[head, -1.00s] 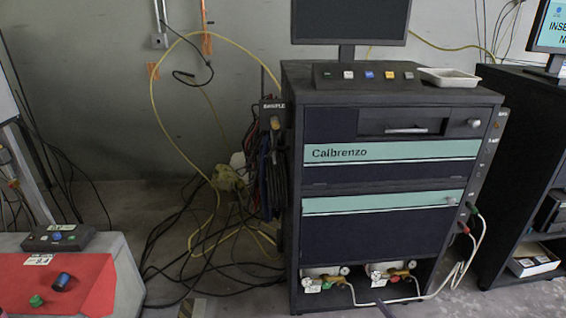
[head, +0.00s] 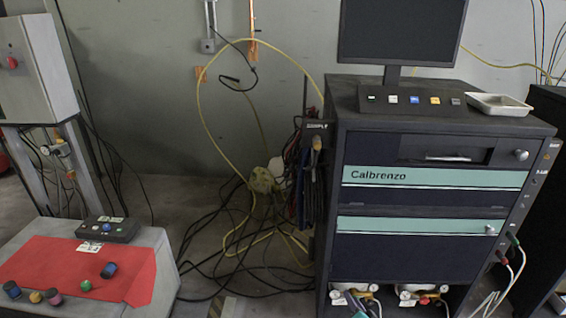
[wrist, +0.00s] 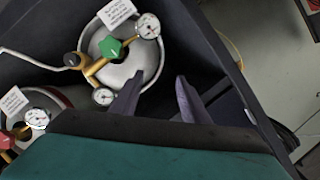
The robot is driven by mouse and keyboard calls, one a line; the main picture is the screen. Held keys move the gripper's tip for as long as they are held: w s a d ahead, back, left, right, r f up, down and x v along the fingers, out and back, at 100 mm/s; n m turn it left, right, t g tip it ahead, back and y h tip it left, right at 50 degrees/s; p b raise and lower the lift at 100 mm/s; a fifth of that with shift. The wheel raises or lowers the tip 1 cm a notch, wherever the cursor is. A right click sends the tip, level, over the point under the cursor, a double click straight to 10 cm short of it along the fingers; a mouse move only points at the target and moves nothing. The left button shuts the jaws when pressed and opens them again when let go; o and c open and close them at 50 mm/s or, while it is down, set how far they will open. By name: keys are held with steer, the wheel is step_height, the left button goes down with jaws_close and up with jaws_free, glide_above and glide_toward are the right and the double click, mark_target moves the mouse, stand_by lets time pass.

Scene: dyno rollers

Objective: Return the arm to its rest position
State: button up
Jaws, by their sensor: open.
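My gripper (wrist: 158,100) shows in the wrist view with its two dark fingers apart and nothing between them. It is by the lower part of the dark cabinet, close to a gas cylinder (wrist: 135,67) with a green knob and gauges. A teal and dark panel fills the bottom of the wrist view. Whether the fingers touch the cylinder or cabinet I cannot tell.
The Calbrenzo cabinet (head: 420,241) stands at the right with a monitor and a white tray (head: 499,104) on top. Cables (head: 215,262) lie on the floor to its left. A grey bench with a red mat (head: 110,262) holds several coloured knobs at the left.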

steer(key=s+a+f+n+g+h+p, duration=0.1)
steer(key=s+a+g+h+p, duration=0.1)
steer(key=s+a+g, duration=0.45)
steer(key=s+a+f+n+g+h+p, duration=0.1)
steer(key=s+a+g+h+p, duration=0.15)
steer(key=s, duration=0.65)
steer(key=s+a+r+n+g, duration=0.1)
steer(key=s+g, duration=0.4)
steer(key=s, duration=0.9)
steer(key=s+a+r+n+g+y, duration=0.1)
steer(key=s+g, duration=0.5)
steer(key=s, duration=0.8)
step_height(320, 180, up, 2)
steer(key=a+n, duration=0.1)
steer(key=n, duration=0.2)
steer(key=shift+s+r, duration=0.15)
steer(key=shift+s, duration=0.15)
steer(key=shift+y, duration=0.25)
steer(key=shift+c, duration=0.3)
steer(key=shift+c, duration=0.9)
